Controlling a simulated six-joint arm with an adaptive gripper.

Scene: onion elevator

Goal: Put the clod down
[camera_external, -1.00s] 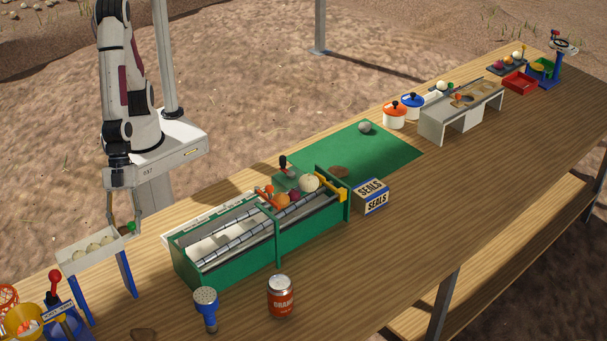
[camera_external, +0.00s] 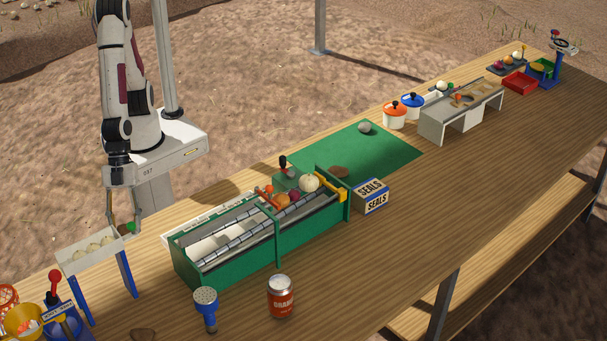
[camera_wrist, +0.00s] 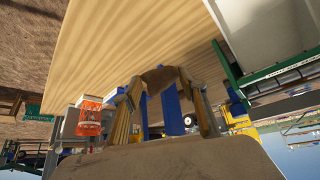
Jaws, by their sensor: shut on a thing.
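My gripper (camera_external: 122,224) hangs low at the left, just behind a pale raised trough (camera_external: 92,251) on blue legs. In the wrist view my gripper (camera_wrist: 165,100) has its two fingers closed around a brown, lumpy clod (camera_wrist: 162,76). In the external view the held clod is mostly hidden and hard to make out. Another brown lump (camera_external: 143,334) lies at the table's front left edge.
A green roller machine (camera_external: 230,262) bearing several vegetables stands mid-table. A red can (camera_external: 281,297), a blue shaker-like tool (camera_external: 206,308) and a SEALS box (camera_external: 371,196) stand near it. A blue stand with a yellow bowl (camera_external: 25,320) is at front left. Bare wood lies at right.

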